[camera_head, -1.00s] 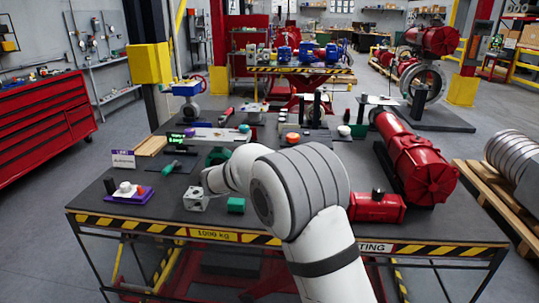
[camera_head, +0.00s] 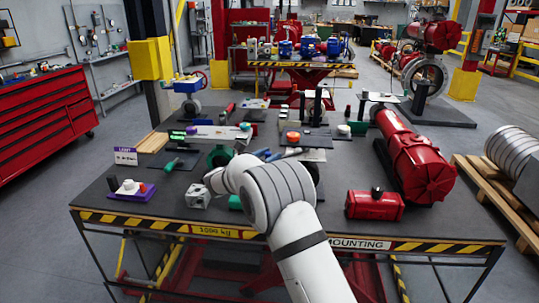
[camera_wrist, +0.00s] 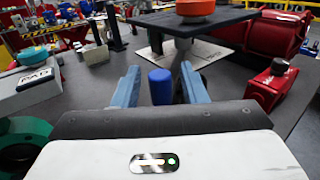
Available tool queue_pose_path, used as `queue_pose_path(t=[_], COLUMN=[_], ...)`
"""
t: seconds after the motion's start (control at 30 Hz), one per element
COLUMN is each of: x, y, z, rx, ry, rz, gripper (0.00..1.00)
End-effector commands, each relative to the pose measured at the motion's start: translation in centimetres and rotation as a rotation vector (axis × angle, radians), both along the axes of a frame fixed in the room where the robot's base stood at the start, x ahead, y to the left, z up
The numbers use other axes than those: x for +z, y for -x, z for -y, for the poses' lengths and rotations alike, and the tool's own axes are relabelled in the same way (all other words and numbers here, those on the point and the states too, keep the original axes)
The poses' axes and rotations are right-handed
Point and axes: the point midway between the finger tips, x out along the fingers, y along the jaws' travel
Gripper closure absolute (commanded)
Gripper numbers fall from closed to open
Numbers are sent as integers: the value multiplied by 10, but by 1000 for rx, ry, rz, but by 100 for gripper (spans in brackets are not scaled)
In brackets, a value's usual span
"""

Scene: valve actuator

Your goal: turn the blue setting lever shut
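A blue upright cylinder (camera_wrist: 160,88), which looks like the grip of the blue setting lever, stands between my gripper's fingers in the wrist view. My gripper (camera_wrist: 160,76) is open, with one blue-grey finger on each side of the cylinder. A gap shows on both sides, so neither finger appears to touch it. The rest of the lever and its pivot are hidden behind my gripper body. In the head view my gripper (camera_head: 265,154) is over the middle of the table, and my arm hides most of what lies below it.
A dark plate with an orange knob (camera_wrist: 195,7) stands just beyond the fingers. A red housing (camera_wrist: 272,85) with a dark knob is to the right.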

Motion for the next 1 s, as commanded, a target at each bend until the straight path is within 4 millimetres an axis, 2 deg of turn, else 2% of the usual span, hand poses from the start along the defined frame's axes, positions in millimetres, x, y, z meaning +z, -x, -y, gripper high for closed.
queue_pose_path(t=[0.2,0.67,1.0], x=[0,0,1], y=[0,0,-1], z=[1,1,4], rx=[-1,-2,-4], ry=[0,-1,0], rz=[0,1,1], gripper=[62,100,100])
